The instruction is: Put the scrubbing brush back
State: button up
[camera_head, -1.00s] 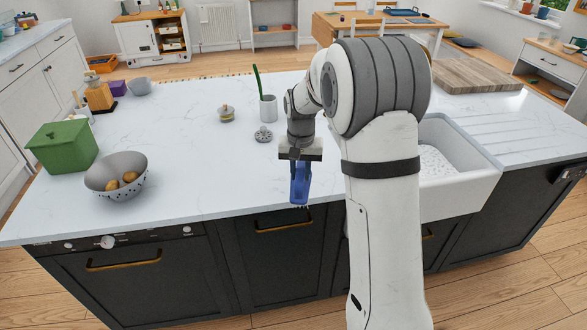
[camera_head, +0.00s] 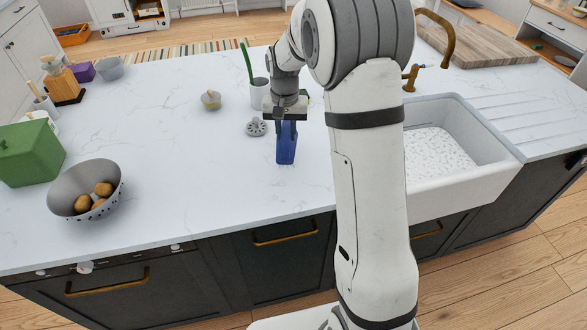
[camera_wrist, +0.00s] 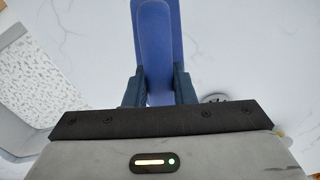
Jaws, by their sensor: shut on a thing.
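My gripper (camera_head: 286,121) is shut on the blue scrubbing brush (camera_head: 286,150), which hangs below the fingers over the worktop (camera_head: 215,170). In the wrist view the brush (camera_wrist: 156,45) shows as a long blue body between the two dark fingers (camera_wrist: 158,88). No bristles can be made out. I cannot tell whether its lower end touches the worktop. A pale cup (camera_head: 259,92) with a long green stem or handle (camera_head: 246,62) stands just behind and left of my gripper. A grey round drain strainer (camera_head: 256,127) lies left of the brush.
The white sink (camera_head: 455,185) with a brass tap (camera_head: 411,78) is on the right, beyond my arm. A colander (camera_head: 66,193) with several potatoes and a green box (camera_head: 28,153) stand at the left. A small lidded pot (camera_head: 211,99) stands mid-worktop. The front middle is clear.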

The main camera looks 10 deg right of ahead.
aim_at(291, 160)
jog(key=shift+w, duration=0.2)
jog(key=shift+s+a+r+m+b, duration=0.1)
jog(key=shift+a+r+m+b, duration=0.05)
jog(key=shift+m+b, duration=0.35)
jog(key=s+r+m+b, duration=0.1)
jog(key=s+m+b, duration=0.1)
jog(key=m, duration=0.2)
jog(key=s+r+m+b, duration=0.2)
jog(key=m, duration=0.2)
jog(key=s+r+m+b, duration=0.1)
jog(key=s+m+b, duration=0.2)
jog(key=m, duration=0.2)
jog(key=shift+r, duration=0.15)
jog(key=shift+s, duration=0.15)
jog(key=shift+m, duration=0.3)
notch_tip(291, 160, down, 10)
jog(key=shift+r+p, duration=0.15)
jog(key=shift+p, duration=0.15)
jog(key=shift+f, duration=0.25)
jog(key=o, duration=0.9)
jog(key=shift+r, duration=0.1)
